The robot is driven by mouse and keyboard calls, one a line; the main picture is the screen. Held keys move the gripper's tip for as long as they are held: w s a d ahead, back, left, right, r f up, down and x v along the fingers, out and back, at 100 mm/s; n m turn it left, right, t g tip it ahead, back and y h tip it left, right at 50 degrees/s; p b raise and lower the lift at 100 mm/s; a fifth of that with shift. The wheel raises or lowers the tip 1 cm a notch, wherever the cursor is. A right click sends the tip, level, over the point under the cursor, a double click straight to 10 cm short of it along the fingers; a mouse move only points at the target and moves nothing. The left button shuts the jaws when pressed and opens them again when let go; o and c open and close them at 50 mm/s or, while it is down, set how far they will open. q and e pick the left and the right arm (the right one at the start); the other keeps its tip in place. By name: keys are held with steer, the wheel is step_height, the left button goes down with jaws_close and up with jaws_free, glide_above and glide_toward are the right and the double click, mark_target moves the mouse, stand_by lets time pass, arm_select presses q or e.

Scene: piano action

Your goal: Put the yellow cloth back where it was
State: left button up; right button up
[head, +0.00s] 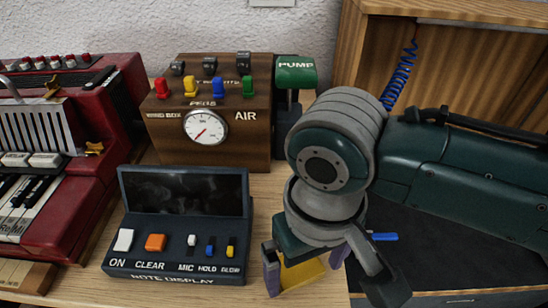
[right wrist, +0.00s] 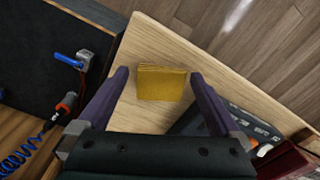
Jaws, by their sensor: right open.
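The yellow cloth (head: 300,274) looks like a small folded block. It lies on the wooden tabletop near the front edge, partly hidden by my right gripper (head: 306,264) in the head view. In the right wrist view the cloth (right wrist: 162,84) sits between the two purple fingers of my right gripper (right wrist: 160,75), with a gap on each side. The gripper is open and points down over the cloth. I cannot tell how far above the cloth the fingertips are. My left gripper is not in view.
A dark note display box (head: 180,272) stands just left of the cloth. A brown air box (head: 225,145) with a gauge and a green pump (head: 295,70) are behind. A red accordion (head: 80,140) is at the left. A wooden cabinet (head: 345,45) with a blue coiled cord (head: 400,75) is at the right.

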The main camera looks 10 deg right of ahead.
mark_target(305, 276)
step_height(305, 276, up, 11)
steer(key=p, duration=0.4)
steer(key=s+a+n+t+y, duration=0.1)
steer(key=s+a+t+y, duration=0.15)
steer(key=s, duration=0.25)
steer(key=s+d+h, duration=0.1)
steer(key=s+d, duration=0.1)
steer(key=d, duration=0.3)
steer(key=s+d+r+t+h, duration=0.1)
steer(key=s+d, duration=0.2)
steer(key=d, duration=0.3)
steer(key=shift+s+d+r+m+b, duration=0.25)
steer(key=shift+s+d+m+b, duration=0.05)
steer(key=shift+s, duration=0.05)
steer(key=shift+h, duration=0.25)
step_height(305, 276, up, 49)
steer(key=p, duration=4.9)
steer(key=shift+f, duration=0.1)
